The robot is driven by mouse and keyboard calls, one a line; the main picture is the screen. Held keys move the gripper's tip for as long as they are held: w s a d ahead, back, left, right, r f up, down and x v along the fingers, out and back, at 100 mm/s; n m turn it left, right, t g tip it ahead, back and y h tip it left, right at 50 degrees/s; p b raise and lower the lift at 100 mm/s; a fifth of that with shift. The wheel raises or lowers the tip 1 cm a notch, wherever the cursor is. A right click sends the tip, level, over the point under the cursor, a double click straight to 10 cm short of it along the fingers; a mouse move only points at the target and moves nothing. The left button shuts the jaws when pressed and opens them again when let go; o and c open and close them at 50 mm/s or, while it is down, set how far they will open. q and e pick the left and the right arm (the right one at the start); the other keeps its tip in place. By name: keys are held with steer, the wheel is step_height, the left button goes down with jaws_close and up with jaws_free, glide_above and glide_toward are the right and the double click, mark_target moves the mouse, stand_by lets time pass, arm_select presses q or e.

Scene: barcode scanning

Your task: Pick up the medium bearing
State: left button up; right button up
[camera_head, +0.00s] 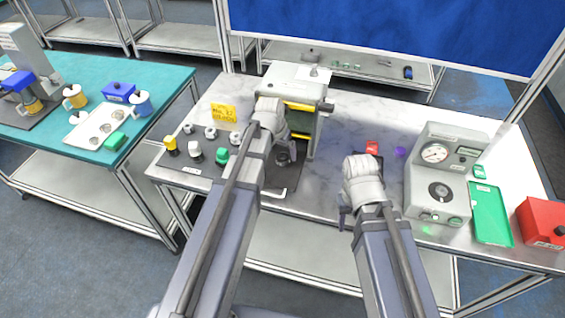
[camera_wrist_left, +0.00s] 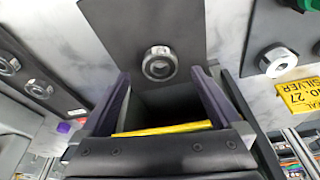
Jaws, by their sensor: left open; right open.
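A silver ring-shaped bearing (camera_wrist_left: 160,63) lies on a dark grey mat (camera_wrist_left: 192,22) in the left wrist view. My left gripper (camera_wrist_left: 160,88) is open, its two fingers apart with the bearing ahead of and between their tips; nothing is held. In the head view my left gripper (camera_head: 286,148) hangs over the mat (camera_head: 284,184) in front of the white machine (camera_head: 297,80), its fingers hard to make out. My right gripper (camera_head: 366,158) hangs over the table right of centre. It is open, its fingers mostly hidden by its wrist.
Several pegs and rings, including a green-based one (camera_head: 222,157), stand left on the table by a yellow note (camera_head: 223,113). A small red thing (camera_head: 372,147) is beyond my right gripper. A gauge box (camera_head: 436,183), green tray (camera_head: 489,214) and red box (camera_head: 541,222) stand right.

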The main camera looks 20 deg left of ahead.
mark_target(282, 158)
arm_select(q)
steer(key=b+x, duration=0.2)
steer(key=x, duration=0.1)
steer(key=shift+s, duration=0.1)
arm_select(e)
step_height(282, 158, down, 3)
steer(key=shift+r, duration=0.1)
arm_select(q)
steer(key=shift+r, duration=0.1)
jaws_close()
stand_by(0.3)
steer(key=shift+r+p, duration=0.2)
steer(key=shift+p, duration=0.1)
arm_select(e)
steer(key=shift+r, duration=0.2)
